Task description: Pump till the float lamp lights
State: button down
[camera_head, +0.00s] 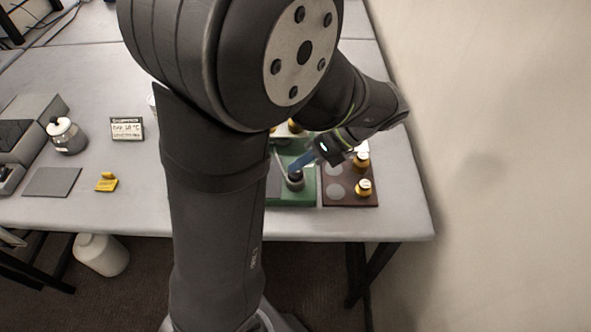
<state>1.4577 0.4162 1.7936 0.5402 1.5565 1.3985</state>
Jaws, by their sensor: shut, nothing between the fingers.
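A green base (290,200) stands near the table's front edge, partly hidden behind my arm. A dark round knob-like part (296,181) sits on it, which may be the pump's button. My gripper (295,168) is shut and empty, with its blue fingers pointing down and left just above this dark part. I cannot tell whether they touch it. A clear or pale upright part shows at the base's left, mostly hidden by my arm. I cannot make out the float or its lamp, nor whether it is lit.
A jar (66,135), a label card (128,128), a yellow block (107,183) and a grey pad (52,182) are at left. A wall closes off the right.

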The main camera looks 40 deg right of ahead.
aim_at(301, 172)
jog(key=shift+f, duration=0.9)
dwell(0.5)
jog(key=shift+r, duration=1.35)
jog(key=shift+r, duration=0.1)
jog(key=shift+r, duration=2.4)
dwell(0.9)
notch_tip(301, 172, up, 4)
jog(key=shift+f, duration=0.1)
